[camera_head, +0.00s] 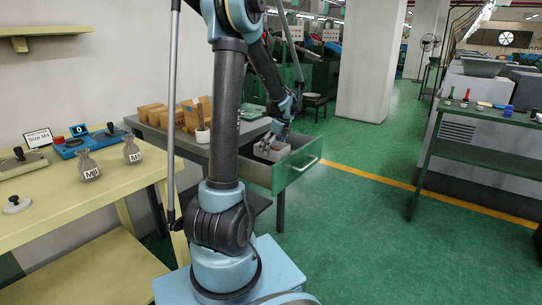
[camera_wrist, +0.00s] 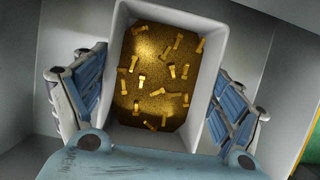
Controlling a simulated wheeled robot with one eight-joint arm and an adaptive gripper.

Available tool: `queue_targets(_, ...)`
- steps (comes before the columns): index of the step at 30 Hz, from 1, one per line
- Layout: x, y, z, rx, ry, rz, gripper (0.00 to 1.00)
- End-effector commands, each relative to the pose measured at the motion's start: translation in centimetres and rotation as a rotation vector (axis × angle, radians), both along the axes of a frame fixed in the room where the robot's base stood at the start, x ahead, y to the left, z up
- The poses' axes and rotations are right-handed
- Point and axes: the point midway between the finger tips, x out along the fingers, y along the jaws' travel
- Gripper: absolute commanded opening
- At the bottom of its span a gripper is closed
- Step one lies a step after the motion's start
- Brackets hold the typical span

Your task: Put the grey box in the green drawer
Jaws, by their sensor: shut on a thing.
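The grey box (camera_head: 275,153) is a small open container; in the wrist view the grey box (camera_wrist: 208,95) is full of small brass-coloured bolts. My gripper (camera_head: 271,143) is shut on it; in the wrist view the fingers of my gripper (camera_wrist: 160,96) press its two sides. The green drawer (camera_head: 298,172) is pulled out from the grey-topped table, with a pale handle on its front. The box is within the drawer's opening, with grey inner walls around it. I cannot tell whether its base touches the drawer floor.
The table (camera_head: 190,145) above the drawer carries several brown cartons (camera_head: 196,113) and a white cup (camera_head: 202,135). A yellow bench (camera_head: 120,180) with two small sacks stands at the left. A green table (camera_head: 480,145) stands at the right. Green floor between is clear.

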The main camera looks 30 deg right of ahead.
Motion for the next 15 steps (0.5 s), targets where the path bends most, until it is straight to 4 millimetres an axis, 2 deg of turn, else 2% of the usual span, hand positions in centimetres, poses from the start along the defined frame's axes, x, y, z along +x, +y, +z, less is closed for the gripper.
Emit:
queue_targets(9, 0.0, 0.0, -3.3, 0.000, -0.001, 0.000, 0.30)
queue_targets(15, 0.0, 0.0, -3.7, 0.000, -0.001, 0.000, 0.30)
